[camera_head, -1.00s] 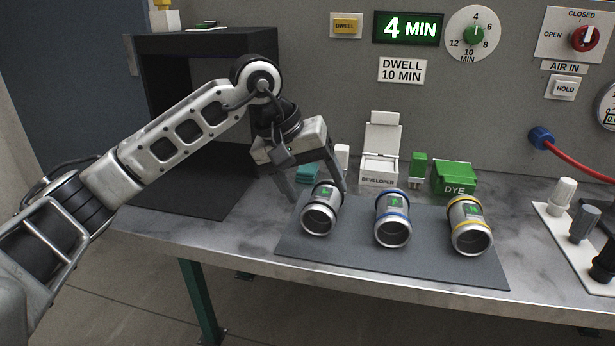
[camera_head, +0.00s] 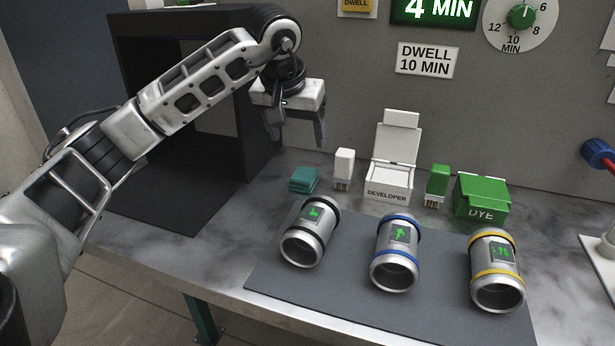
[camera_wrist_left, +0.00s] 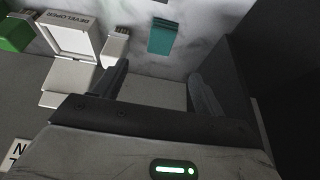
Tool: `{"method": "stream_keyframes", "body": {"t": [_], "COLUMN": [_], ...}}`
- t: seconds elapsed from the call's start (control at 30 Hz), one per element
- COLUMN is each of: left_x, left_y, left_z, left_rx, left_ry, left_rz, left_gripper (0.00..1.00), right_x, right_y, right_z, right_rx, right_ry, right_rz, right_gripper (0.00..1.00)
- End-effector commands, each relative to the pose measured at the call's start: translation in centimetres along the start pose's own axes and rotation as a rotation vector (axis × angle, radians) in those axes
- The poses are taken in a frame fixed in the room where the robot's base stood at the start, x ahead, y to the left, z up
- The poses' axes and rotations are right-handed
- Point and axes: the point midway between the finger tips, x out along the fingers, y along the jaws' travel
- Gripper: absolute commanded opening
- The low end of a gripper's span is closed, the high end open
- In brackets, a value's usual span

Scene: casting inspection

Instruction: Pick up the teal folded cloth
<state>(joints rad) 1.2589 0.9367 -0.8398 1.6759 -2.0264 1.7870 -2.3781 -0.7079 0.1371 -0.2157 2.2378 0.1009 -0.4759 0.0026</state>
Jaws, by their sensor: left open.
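The teal folded cloth (camera_head: 304,180) lies on the grey marbled bench, left of a small white brush-like block. It also shows in the left wrist view (camera_wrist_left: 162,37), beyond and between the two fingers. My left gripper (camera_head: 297,143) is open and empty. It hangs above and behind the cloth in the head view, fingers pointing down, apart from it. My right gripper is not in view.
A white block (camera_head: 343,168), the white developer box (camera_head: 388,182), a green block (camera_head: 437,185) and the green dye box (camera_head: 481,200) stand right of the cloth. Three metal cylinders lie on a grey mat (camera_head: 270,283) in front. A dark open cabinet (camera_head: 128,75) stands left.

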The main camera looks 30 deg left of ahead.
Motion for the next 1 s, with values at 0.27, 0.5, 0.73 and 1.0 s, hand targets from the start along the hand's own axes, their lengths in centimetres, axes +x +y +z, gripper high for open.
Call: {"method": "stream_keyframes", "body": {"t": [0.27,0.5,0.73,1.0], "left_x": [5.4,7.0,10.4,11.5], "left_y": [0.0,0.0,-0.1,-0.1], "left_z": [0.1,0.2,0.6,0.6], "left_rx": [0.000,0.001,0.000,0.001], "left_ry": [-0.002,-0.002,-0.003,0.001], "left_rz": [0.000,0.000,0.001,0.001], "left_gripper": [0.71,0.71,0.71,0.71], "right_x": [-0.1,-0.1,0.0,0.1], "right_y": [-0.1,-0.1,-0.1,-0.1], "right_z": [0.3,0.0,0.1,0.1], "right_rx": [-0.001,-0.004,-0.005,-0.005], "right_ry": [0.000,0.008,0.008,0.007], "right_rz": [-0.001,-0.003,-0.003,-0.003], "right_gripper": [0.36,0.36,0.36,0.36]}}
